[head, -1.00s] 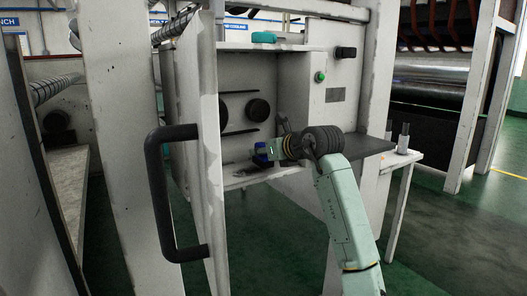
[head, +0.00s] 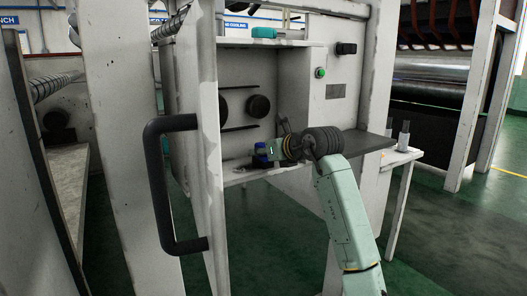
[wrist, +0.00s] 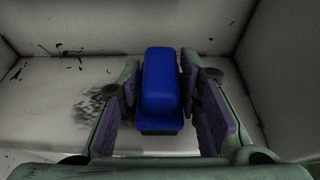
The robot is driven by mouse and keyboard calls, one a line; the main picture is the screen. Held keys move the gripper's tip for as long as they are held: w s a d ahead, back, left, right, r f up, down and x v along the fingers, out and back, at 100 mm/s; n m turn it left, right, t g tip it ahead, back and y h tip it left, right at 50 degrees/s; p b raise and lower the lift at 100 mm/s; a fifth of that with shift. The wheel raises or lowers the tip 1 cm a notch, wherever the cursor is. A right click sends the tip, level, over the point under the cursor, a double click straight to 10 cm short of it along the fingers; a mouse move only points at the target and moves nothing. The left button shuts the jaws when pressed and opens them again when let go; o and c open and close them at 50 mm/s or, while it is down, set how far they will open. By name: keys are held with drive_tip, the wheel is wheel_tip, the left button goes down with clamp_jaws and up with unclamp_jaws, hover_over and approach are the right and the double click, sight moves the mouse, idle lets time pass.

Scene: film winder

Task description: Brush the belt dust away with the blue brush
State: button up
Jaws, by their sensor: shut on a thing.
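The blue brush (wrist: 162,82) is between the finger pads of my gripper (wrist: 165,110) in the wrist view, with its dark base at the lower end. My gripper is shut on it. A dark speckled patch of dust (wrist: 92,105) lies on the pale cabinet floor, left of the brush in the wrist view. Whether the bristles touch the floor is hidden. The belt (head: 240,128) shows as dark lines by two round black pulleys (head: 258,106) on the back wall.
The cabinet door (head: 208,130) with its black handle (head: 160,185) stands open at left. A teal object (head: 264,33) lies on the shelf above. A dark shelf plate (head: 360,144) juts out at right behind my arm. Cabinet walls enclose the gripper on the sides.

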drive_tip(key=shift+s+a+b, duration=0.4)
drive_tip(key=shift+s+a, duration=0.2)
drive_tip(key=shift+a, duration=0.3)
drive_tip(key=shift+s+a+b, duration=0.45)
drive_tip(key=shift+s+a, duration=0.2)
drive_tip(key=shift+a, duration=0.3)
drive_tip(key=shift+s+a+b, duration=0.4)
drive_tip(key=shift+s+a, duration=0.2)
drive_tip(key=shift+a, duration=0.3)
drive_tip(key=shift+s+a+b, duration=0.35)
drive_tip(key=shift+s+a, duration=0.25)
drive_tip(key=shift+a, duration=0.3)
drive_tip(key=shift+s+a+b, duration=0.3)
drive_tip(key=shift+s+a, duration=0.25)
drive_tip(key=shift+a, duration=0.3)
drive_tip(key=shift+w+d+p, duration=0.25)
drive_tip(key=shift+w+d, duration=0.25)
drive_tip(key=shift+d, duration=0.25)
drive_tip(key=shift+w+d+p, duration=0.3)
drive_tip(key=shift+w+d, duration=0.25)
drive_tip(key=shift+d, duration=0.25)
drive_tip(key=shift+w+d+p, duration=0.25)
drive_tip(key=shift+w+d, duration=0.25)
drive_tip(key=shift+d, duration=0.25)
drive_tip(key=shift+d, duration=0.1)
